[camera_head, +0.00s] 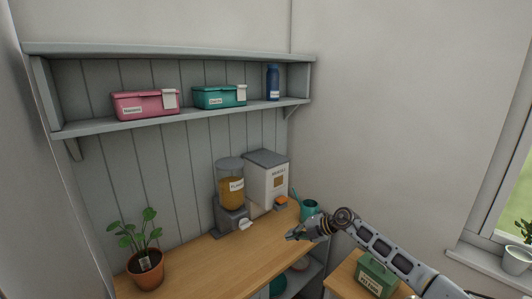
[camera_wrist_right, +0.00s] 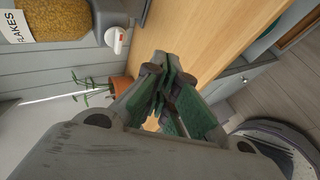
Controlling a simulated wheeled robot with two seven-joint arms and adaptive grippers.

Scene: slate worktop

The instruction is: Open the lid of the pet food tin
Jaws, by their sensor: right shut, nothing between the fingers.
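A green box-shaped tin (camera_head: 375,278) with a pale label and a handle on top stands on a lower wooden surface at the bottom right in the head view. Its small lettering is hard to read; it looks most like the pet food tin. Its lid appears closed, and my right forearm passes close above it in the picture. My right gripper (camera_head: 296,235) is shut and empty, left of the tin, over the counter's right end. Its closed fingers also show in the right wrist view (camera_wrist_right: 160,75), where the tin is not seen. My left gripper is not in view.
A flakes dispenser (camera_head: 231,190), a white bin (camera_head: 268,182) and a teal watering can (camera_head: 309,208) stand along the back of the wooden counter (camera_head: 190,264). A potted plant (camera_head: 145,272) is at left. Pink (camera_head: 145,104) and teal (camera_head: 219,97) boxes sit on the shelf.

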